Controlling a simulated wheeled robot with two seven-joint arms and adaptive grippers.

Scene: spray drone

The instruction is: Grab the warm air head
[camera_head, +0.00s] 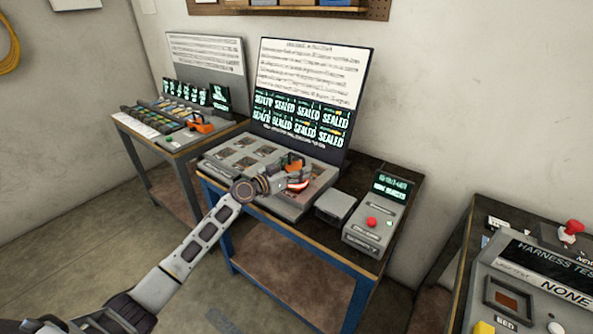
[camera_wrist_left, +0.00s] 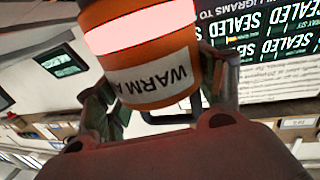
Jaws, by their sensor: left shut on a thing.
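The warm air head (camera_wrist_left: 150,80) is an orange cylinder with a pale glowing band and a white label reading "WARM A…", the rest cut off. In the left wrist view it sits between the fingers of my left gripper (camera_wrist_left: 160,100), which is shut on it. In the head view my left arm reaches in from the lower left, and the left gripper (camera_head: 288,183) is over the grey tray unit on the middle bench. The orange head (camera_head: 293,163) shows small there, with a glowing red-white part at its lower end. My right gripper is not in view.
The grey tray unit (camera_head: 306,200) has several square wells. A board reading "SEALED" (camera_head: 301,117) stands behind it. A small grey box (camera_head: 336,205) and a control box with a red button (camera_head: 374,222) stand to the right. Another bench holds a harness tester (camera_head: 530,291).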

